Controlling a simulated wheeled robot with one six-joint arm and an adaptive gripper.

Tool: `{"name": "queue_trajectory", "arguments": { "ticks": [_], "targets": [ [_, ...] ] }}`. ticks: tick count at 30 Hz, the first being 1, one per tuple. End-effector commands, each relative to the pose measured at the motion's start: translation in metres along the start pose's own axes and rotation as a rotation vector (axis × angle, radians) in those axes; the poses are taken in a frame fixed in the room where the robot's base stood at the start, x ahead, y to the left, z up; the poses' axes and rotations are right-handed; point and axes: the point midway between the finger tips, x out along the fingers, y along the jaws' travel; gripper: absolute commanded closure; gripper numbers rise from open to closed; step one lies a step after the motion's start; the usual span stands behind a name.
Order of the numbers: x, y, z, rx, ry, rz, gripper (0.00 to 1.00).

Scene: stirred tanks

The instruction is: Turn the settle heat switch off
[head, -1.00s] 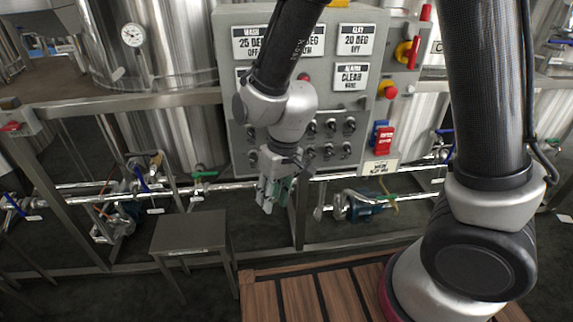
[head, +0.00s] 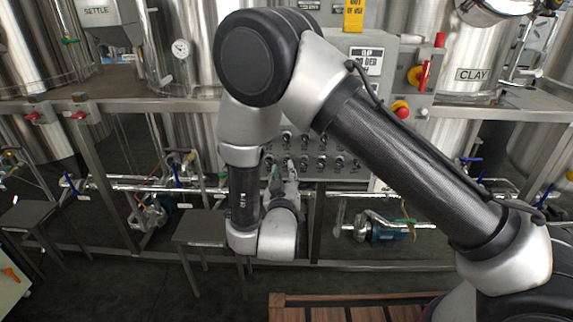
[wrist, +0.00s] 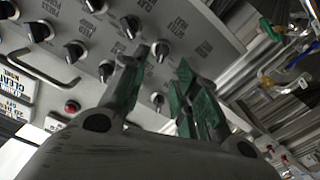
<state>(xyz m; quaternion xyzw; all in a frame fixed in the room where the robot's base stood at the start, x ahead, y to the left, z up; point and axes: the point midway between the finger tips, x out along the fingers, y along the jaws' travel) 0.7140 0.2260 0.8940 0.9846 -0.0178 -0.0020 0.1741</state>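The grey control panel (head: 335,148) stands ahead, with rows of black rotary switches on its lower part; my arm covers much of it in the head view. In the wrist view the panel face (wrist: 225,22) is close and tilted, with several black knobs. One knob (wrist: 160,48) is just beyond my fingertips, nearest the left finger; I cannot tell whether they touch. In the head view my gripper (head: 280,180) is partly hidden at the panel's lower switches.
A red emergency button (head: 400,109) and a red-handled yellow switch (head: 418,76) sit on the panel's right. A panel handle (wrist: 40,68) shows in the wrist view. Pipes and a blue pump (head: 385,232) run below. A small grey table (head: 200,228) stands left. The SETTLE tank (head: 105,22) is upper left.

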Motion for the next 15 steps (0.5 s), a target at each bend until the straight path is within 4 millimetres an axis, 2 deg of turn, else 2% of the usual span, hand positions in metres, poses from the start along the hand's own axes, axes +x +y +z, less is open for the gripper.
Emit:
{"name": "queue_trajectory", "arguments": {
  "ticks": [3,9,15],
  "targets": [
    [0.022,0.001,0.000,0.001,-0.001,0.004,0.70],
    [0.051,0.000,0.001,0.001,-0.001,0.001,0.70],
    [0.061,0.000,0.001,0.001,-0.002,-0.002,0.70]
  ]
}}
